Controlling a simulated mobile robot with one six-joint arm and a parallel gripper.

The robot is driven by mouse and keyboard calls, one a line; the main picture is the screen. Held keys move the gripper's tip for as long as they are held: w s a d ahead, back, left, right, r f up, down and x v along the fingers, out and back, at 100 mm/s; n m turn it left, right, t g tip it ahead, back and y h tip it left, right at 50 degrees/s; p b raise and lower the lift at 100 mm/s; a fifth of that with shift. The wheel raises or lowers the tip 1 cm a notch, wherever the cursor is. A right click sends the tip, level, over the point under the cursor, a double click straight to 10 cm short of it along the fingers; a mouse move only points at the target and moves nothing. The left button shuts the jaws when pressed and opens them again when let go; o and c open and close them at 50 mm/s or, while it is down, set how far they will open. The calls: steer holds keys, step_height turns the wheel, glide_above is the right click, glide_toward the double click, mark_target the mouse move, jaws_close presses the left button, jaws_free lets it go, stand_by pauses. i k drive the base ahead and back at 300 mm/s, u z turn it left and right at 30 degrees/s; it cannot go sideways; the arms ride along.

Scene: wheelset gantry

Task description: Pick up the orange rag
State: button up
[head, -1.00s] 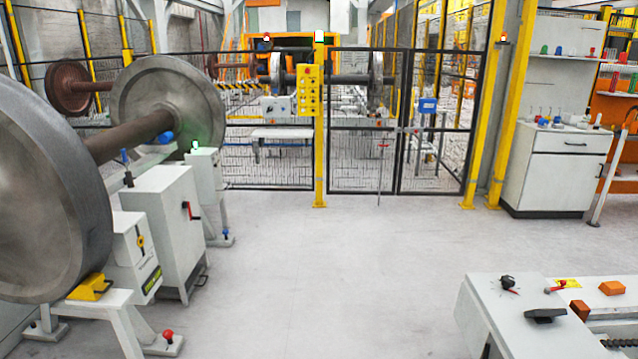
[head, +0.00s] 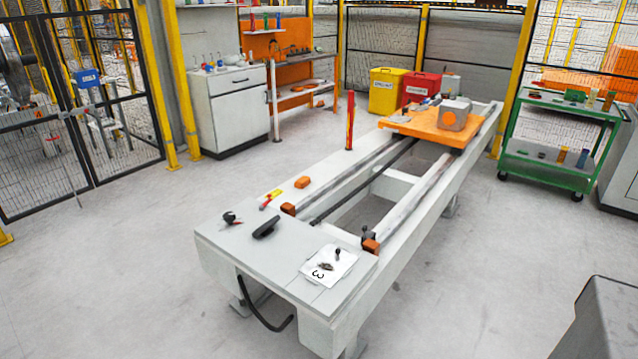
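A small flat orange piece (head: 302,182) lies on the near part of the long white bench, beside the left rail. It may be the orange rag, but it is too small to tell cloth from block. Two orange blocks, one (head: 288,208) at the left rail's near end and one (head: 370,247) at the right rail's near end, look like rail stops. Another small orange item (head: 321,103) rests on the lower part of the back-wall rack. My gripper is not in view.
A green cart (head: 563,165) stands right, and a dark grey shape (head: 608,318) fills the lower right corner. Floor left is clear.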

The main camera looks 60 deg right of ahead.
mark_target(301, 182)
steer(key=u, duration=0.85)
steer(key=k, duration=0.15)
steer(key=z, duration=2.75)
steer(key=k, duration=0.95)
steer(key=u, duration=0.2)
steer(key=i, duration=0.8)
